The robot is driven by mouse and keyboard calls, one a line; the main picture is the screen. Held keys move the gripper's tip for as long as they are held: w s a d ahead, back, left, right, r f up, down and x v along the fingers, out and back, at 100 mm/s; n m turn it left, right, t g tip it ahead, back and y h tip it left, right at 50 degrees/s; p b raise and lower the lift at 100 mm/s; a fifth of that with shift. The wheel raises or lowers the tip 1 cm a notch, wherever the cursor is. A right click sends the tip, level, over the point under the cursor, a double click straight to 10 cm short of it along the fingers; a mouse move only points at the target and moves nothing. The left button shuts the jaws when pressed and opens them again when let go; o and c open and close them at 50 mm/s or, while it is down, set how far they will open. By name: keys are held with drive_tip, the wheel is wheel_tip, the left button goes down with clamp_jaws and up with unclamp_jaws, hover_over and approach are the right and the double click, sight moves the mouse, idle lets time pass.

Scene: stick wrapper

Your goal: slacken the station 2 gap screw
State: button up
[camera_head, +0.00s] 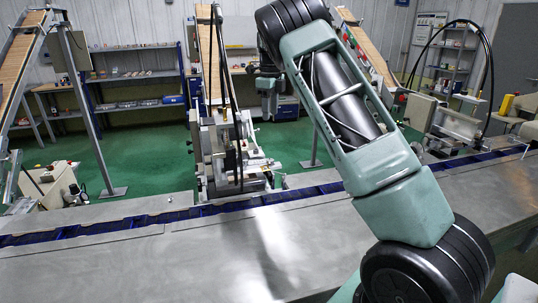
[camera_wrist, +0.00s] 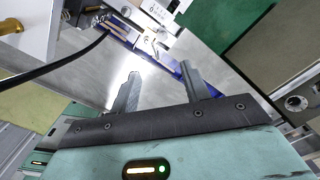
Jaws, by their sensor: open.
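My gripper (camera_wrist: 160,72) shows in the wrist view with its two grey fingers apart and nothing between them. Bare metal table and part of a blue strip lie beyond the fingertips. No screw can be told for sure as the station 2 gap screw. A round dark-centred knob or screw head (camera_wrist: 296,103) sits on a grey part at the right edge of the wrist view, apart from the fingers. In the head view a grey machine (camera_head: 235,155) stands behind the blue strip at the centre; its small screws are too small to tell.
A metal table (camera_head: 250,245) carries a long blue channel (camera_head: 130,222). A black cable (camera_wrist: 60,68) crosses the upper left of the wrist view, near a white block (camera_wrist: 30,30). Another machine (camera_head: 455,125) stands at the right. The table front is clear.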

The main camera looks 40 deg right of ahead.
drive_tip(key=p, duration=0.4)
approach(270, 160)
drive_tip(key=shift+m, duration=0.4)
wheel_tip(270, 160, down, 8)
drive_tip(key=shift+w+d+f, duration=0.1)
drive_tip(key=shift+d, duration=0.05)
drive_tip(key=c, duration=1)
